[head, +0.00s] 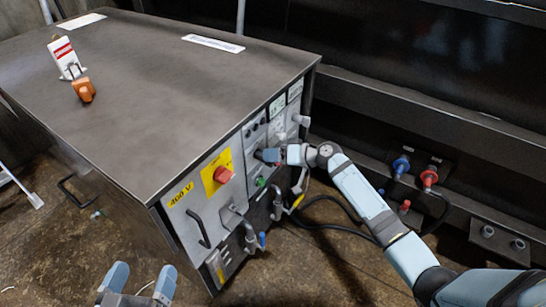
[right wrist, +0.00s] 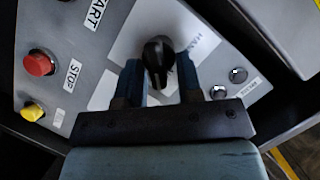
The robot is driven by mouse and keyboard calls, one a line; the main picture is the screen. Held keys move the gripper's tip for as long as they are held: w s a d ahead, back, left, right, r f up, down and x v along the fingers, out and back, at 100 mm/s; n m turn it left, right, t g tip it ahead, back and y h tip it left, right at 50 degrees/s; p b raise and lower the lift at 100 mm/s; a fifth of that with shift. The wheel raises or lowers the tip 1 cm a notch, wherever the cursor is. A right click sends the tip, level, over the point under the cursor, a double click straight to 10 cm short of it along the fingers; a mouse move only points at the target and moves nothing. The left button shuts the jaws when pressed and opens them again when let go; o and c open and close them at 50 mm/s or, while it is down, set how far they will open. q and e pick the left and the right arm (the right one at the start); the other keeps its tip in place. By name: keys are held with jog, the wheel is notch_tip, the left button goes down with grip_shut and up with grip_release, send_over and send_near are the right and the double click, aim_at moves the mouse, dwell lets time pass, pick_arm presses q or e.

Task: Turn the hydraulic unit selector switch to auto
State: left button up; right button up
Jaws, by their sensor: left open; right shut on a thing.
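The hydraulic unit (head: 180,90) is a dark metal cabinet with a grey control panel (head: 238,175) on its front. In the right wrist view the black selector switch (right wrist: 158,52) stands on a pale label on the panel. My right gripper (right wrist: 160,85) is shut on the switch knob, one finger on each side of it. In the head view my right gripper (head: 270,155) is at the panel and hides the switch. My left gripper (head: 137,283) is open and empty at the bottom, in front of the cabinet and apart from it.
A red rotary switch (head: 222,174) on a yellow plate sits left of my right gripper. The wrist view shows a red stop button (right wrist: 38,63) and a yellow button (right wrist: 32,112). Hoses and red and blue couplings (head: 401,165) are at the right.

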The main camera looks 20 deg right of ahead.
pick_arm(q)
jog(key=shift+s, duration=0.1)
dwell(0.4)
pick_arm(e)
jog(key=o, duration=0.6)
jog(key=shift+c, duration=0.2)
jog(key=shift+d, duration=0.1)
jog(key=shift+s+d, duration=0.15)
pick_arm(q)
jog(key=f, duration=0.1)
jog(key=a+f+g+y+p, duration=0.1)
jog(key=a+f+g+p, duration=0.1)
jog(key=f, duration=0.1)
jog(key=shift+s+y, duration=0.4)
pick_arm(e)
jog(key=v, duration=1.3)
jog(key=shift+d, duration=0.2)
pick_arm(q)
jog(key=shift+d, duration=0.1)
pick_arm(e)
jog(key=shift+s, duration=0.1)
